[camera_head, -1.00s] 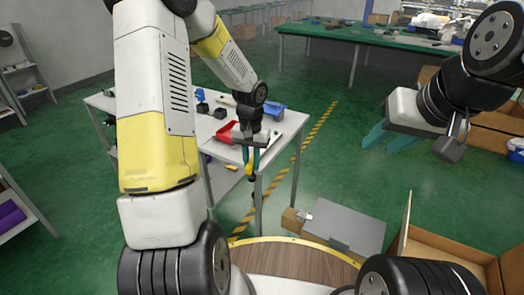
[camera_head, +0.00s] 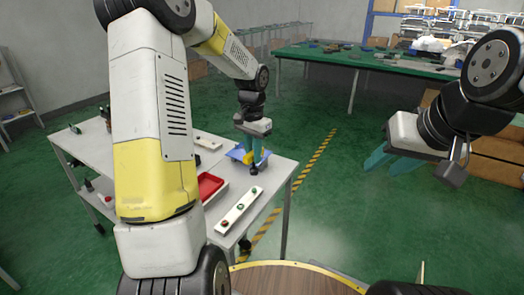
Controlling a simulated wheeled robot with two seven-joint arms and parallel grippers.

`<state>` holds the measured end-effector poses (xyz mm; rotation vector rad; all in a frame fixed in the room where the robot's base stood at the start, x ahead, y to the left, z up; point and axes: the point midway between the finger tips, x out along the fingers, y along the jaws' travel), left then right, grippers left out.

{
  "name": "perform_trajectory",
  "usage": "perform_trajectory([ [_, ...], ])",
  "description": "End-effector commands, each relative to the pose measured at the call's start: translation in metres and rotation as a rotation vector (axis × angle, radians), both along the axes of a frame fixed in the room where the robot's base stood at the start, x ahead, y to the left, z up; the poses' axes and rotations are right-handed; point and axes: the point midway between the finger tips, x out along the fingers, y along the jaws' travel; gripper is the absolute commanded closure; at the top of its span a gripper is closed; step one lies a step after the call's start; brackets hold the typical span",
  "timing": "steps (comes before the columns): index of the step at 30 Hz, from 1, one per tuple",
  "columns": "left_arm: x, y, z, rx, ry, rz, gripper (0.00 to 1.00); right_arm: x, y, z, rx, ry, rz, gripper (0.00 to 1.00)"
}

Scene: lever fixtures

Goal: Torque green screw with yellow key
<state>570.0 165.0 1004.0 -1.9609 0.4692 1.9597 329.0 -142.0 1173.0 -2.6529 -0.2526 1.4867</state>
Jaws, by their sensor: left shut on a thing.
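My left gripper (camera_head: 256,160), with teal fingers, is shut on the yellow key (camera_head: 248,157). The key hangs pointing down with a dark lower end, near the far right part of the white table. A white bar fixture (camera_head: 233,215) lies at the table's right edge, nearer than the gripper. It carries a green screw (camera_head: 254,190), another greenish screw (camera_head: 239,206) and a reddish one (camera_head: 224,222). The key is beyond the bar and apart from these screws. My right gripper (camera_head: 388,163) is open and empty over the floor at the right.
A red tray (camera_head: 209,186) stands on the white table (camera_head: 270,192) left of the bar. A blue object (camera_head: 236,154) lies behind the key. A green-topped table (camera_head: 350,58) stands at the back. Floor to the right is free.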

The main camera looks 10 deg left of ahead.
Motion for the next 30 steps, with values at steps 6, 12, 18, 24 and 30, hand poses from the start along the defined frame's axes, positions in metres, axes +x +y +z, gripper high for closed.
perform_trajectory([
  [6, 0.000, 0.000, 0.000, 0.000, 0.000, 0.000, 1.00, 0.000, 0.000, 0.000, 0.000, 0.000, 0.000, 0.64],
  [12, 0.000, 0.000, -0.005, 0.000, 0.002, 0.001, 1.00, 0.000, 0.000, 0.000, 0.000, 0.000, 0.000, 0.64],
  [18, 0.000, 0.000, -0.022, 0.001, 0.002, 0.000, 1.00, 0.000, 0.000, 0.000, 0.000, 0.000, 0.000, 0.64],
  [24, 0.000, 0.000, -0.040, 0.000, 0.001, 0.001, 1.00, 0.000, 0.000, 0.000, 0.000, 0.000, 0.000, 0.64],
  [30, 0.000, 0.000, -0.051, 0.000, 0.001, 0.001, 1.00, 0.000, 0.000, 0.000, 0.000, 0.000, 0.000, 0.64],
])
